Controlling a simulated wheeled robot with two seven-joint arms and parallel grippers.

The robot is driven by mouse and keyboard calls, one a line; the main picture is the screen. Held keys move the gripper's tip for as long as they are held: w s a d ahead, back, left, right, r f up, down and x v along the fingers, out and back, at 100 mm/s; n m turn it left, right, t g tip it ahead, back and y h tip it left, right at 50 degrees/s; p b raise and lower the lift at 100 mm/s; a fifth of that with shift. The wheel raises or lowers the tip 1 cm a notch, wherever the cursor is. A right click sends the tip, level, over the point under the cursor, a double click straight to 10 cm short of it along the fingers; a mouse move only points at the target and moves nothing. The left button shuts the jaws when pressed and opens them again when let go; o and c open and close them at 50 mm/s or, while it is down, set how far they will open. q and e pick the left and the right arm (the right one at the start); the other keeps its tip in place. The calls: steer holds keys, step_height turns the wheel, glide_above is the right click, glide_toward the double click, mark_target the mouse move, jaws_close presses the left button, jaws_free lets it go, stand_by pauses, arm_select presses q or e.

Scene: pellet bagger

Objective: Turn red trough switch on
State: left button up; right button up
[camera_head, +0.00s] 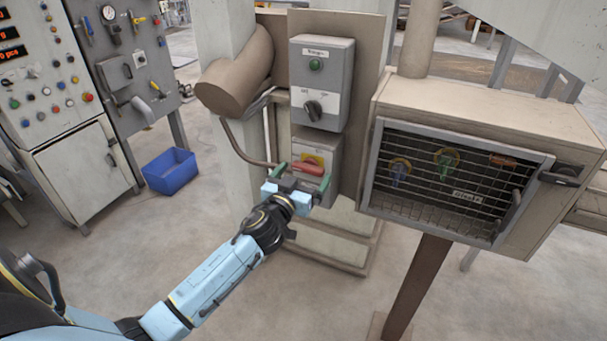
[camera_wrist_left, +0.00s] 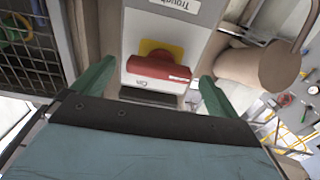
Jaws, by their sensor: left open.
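The red trough switch (camera_head: 308,169) is a red handle on a yellow plate, on the front of a light box below the grey switch box. The red handle lies roughly crosswise and also shows in the left wrist view (camera_wrist_left: 158,69), with the yellow plate (camera_wrist_left: 159,48) behind it. My left gripper (camera_head: 304,175) is in front of the switch. Its green fingers are open, one on each side of the red handle, apart from it in the wrist view (camera_wrist_left: 155,88). My right gripper is not in view.
The grey box (camera_head: 321,85) with a dark knob and green button is just above. A caged cabinet (camera_head: 480,108) stands to the right. A brown pipe (camera_head: 235,83) juts out at the left. A blue bin (camera_head: 171,172) stands on the floor further left.

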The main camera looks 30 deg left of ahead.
arm_select(q)
steer(key=shift+w, duration=0.3)
steer(key=c, duration=1)
